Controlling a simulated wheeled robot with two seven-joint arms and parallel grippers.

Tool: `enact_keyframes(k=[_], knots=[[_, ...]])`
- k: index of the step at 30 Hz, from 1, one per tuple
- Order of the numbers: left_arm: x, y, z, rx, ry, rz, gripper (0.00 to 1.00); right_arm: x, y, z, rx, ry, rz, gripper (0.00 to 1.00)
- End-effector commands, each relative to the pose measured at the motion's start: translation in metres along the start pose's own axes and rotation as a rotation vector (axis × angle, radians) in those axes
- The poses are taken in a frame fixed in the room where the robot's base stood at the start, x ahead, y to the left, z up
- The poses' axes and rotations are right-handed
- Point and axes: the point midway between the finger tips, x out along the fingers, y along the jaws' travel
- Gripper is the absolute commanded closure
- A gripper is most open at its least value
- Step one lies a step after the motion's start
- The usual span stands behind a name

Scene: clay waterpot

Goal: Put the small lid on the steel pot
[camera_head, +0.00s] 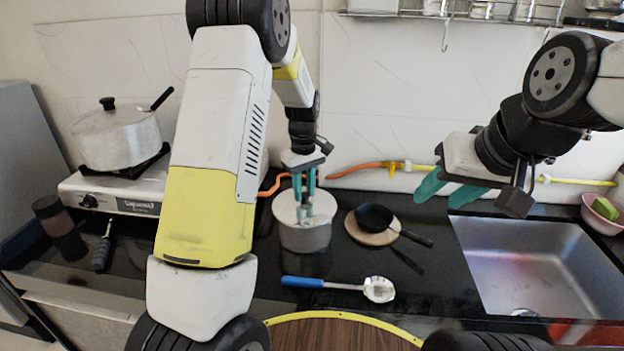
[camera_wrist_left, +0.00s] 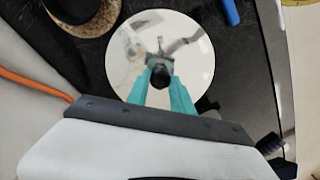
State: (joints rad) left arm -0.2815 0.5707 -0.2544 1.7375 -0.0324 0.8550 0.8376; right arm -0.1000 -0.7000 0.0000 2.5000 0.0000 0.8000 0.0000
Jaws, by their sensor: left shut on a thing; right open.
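The small lid (camera_head: 284,208) is a round, shiny disc lying level at the mouth of the steel pot (camera_head: 305,238) on the dark counter. I cannot tell whether it rests on the rim or sits just above it. My left gripper (camera_head: 305,205) points down and is shut on the lid's dark knob. In the left wrist view the lid (camera_wrist_left: 190,45) is a mirror-like disc, with the knob between the teal fingertips (camera_wrist_left: 160,75); the pot is hidden beneath it. My right gripper (camera_head: 450,190) is open and empty, raised left of the sink.
A larger lidded pot (camera_head: 118,138) stands on the stove (camera_head: 130,197) at the left. A small black pan (camera_head: 374,217) on a wooden board (camera_head: 362,236) is right of the steel pot. A blue-handled ladle (camera_head: 335,285) lies in front. The sink (camera_head: 535,265) is at the right.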

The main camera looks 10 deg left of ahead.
Motion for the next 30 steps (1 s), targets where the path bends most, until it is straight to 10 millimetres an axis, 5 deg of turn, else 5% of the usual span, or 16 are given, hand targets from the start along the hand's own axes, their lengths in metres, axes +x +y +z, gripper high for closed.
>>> enact_keyframes(k=[28, 29, 30], knots=[[0.011, 0.001, 0.0, 0.0, -0.006, -0.006, 1.0, 0.0, 0.0, 0.0, 0.0, 0.0, 0.0, 0.55], [0.011, 0.001, 0.0, 0.0, -0.006, -0.007, 0.66, 0.0, 0.0, 0.0, 0.0, 0.0, 0.0, 0.55], [0.011, 0.001, -0.001, 0.0, -0.006, -0.007, 0.59, 0.0, 0.0, 0.0, 0.0, 0.0, 0.0, 0.55]])
